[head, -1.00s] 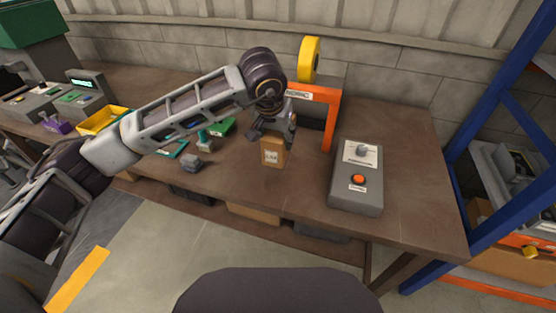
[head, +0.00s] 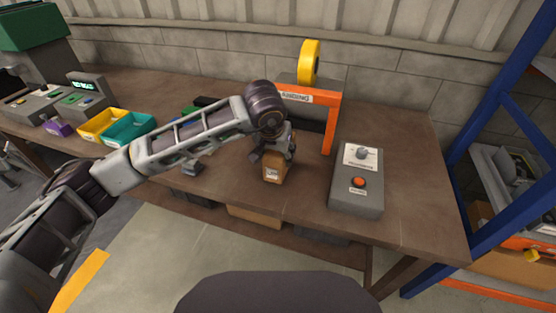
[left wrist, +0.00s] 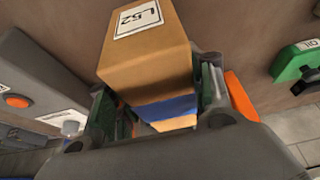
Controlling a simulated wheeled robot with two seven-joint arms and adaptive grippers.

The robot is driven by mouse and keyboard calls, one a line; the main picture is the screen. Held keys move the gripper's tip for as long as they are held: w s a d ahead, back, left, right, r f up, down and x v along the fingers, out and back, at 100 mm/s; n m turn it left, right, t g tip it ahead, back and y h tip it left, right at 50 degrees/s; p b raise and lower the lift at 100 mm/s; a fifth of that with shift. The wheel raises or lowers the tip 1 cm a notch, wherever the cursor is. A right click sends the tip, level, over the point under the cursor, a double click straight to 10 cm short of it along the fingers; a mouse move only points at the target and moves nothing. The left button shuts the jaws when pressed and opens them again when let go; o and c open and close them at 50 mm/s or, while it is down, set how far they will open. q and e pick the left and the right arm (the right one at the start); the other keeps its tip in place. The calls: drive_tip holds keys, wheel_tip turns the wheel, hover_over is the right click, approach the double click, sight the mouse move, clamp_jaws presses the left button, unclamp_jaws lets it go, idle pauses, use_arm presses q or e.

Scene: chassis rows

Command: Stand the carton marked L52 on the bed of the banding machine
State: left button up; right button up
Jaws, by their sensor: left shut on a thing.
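The brown carton marked L52 (head: 272,174) is in my left gripper (head: 273,148), which is shut on its upper part. In the left wrist view the carton (left wrist: 150,60) fills the space between the fingers, with its white L52 label facing up in the picture and a blue stripe across it. In the head view it looks slightly tilted; I cannot tell whether it touches the table. The banding machine (head: 332,125), an orange arch with a yellow roll on top, stands just behind and right of the gripper. Its bed is largely hidden by my gripper. My right gripper is not in view.
A grey control box (head: 356,190) with an orange button stands right of the carton. Yellow (head: 97,122) and teal (head: 128,127) trays lie at the left. My left arm covers small items mid-table. A blue rack post (head: 500,120) rises at the right. The table's right end is clear.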

use_arm(q)
drive_tip(key=shift+f, duration=1.25)
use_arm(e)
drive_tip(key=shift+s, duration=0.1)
use_arm(q)
drive_tip(key=shift+f, duration=0.1)
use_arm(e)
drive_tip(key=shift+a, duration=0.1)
use_arm(q)
drive_tip(key=o, duration=1.3)
drive_tip(key=shift+o, duration=0.2)
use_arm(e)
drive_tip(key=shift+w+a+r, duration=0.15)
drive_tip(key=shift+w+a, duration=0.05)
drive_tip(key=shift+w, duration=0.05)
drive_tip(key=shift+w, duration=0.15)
